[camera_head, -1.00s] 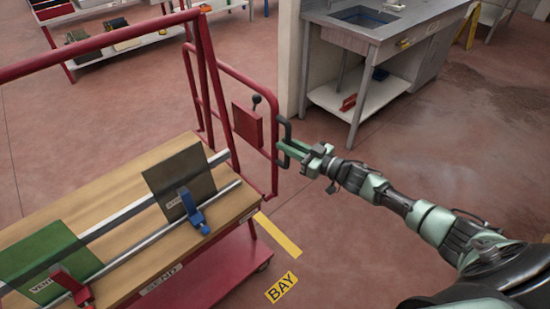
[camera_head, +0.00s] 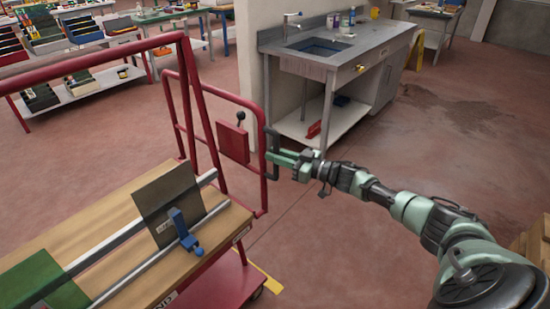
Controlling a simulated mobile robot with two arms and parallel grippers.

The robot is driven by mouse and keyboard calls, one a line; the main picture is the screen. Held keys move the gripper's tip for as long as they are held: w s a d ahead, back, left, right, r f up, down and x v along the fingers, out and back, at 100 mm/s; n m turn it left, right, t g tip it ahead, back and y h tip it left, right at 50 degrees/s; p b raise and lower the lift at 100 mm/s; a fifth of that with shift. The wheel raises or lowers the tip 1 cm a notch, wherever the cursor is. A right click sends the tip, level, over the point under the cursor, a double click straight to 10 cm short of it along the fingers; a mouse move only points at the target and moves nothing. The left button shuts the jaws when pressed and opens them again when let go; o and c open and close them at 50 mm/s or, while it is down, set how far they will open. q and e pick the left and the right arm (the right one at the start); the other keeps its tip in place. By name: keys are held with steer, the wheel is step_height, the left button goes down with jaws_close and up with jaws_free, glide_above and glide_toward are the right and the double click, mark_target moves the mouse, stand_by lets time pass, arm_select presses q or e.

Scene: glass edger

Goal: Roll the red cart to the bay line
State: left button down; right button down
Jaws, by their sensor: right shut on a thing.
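The red cart (camera_head: 222,280) fills the left side, with a wooden deck (camera_head: 120,228) and a red tube frame. A black handle (camera_head: 274,172) is on the frame's right side. My right gripper (camera_head: 277,158) is shut on this handle, its arm reaching in from the right. A yellow floor strip (camera_head: 272,284) shows at the cart's lower right corner, beside a wheel; the cart hides part of it. The BAY label is out of view. My left gripper is not in view.
A sink bench (camera_head: 365,50) and wall end (camera_head: 248,60) stand beyond the handle. Shelves (camera_head: 80,88) are at the back left. The floor at right centre is open.

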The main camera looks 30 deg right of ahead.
steer(key=shift+d, duration=0.2)
steer(key=c, duration=1.3)
jaws_free()
steer(key=shift+b+v, duration=0.3)
steer(key=shift+v, duration=3.55)
steer(key=shift+f, duration=0.1)
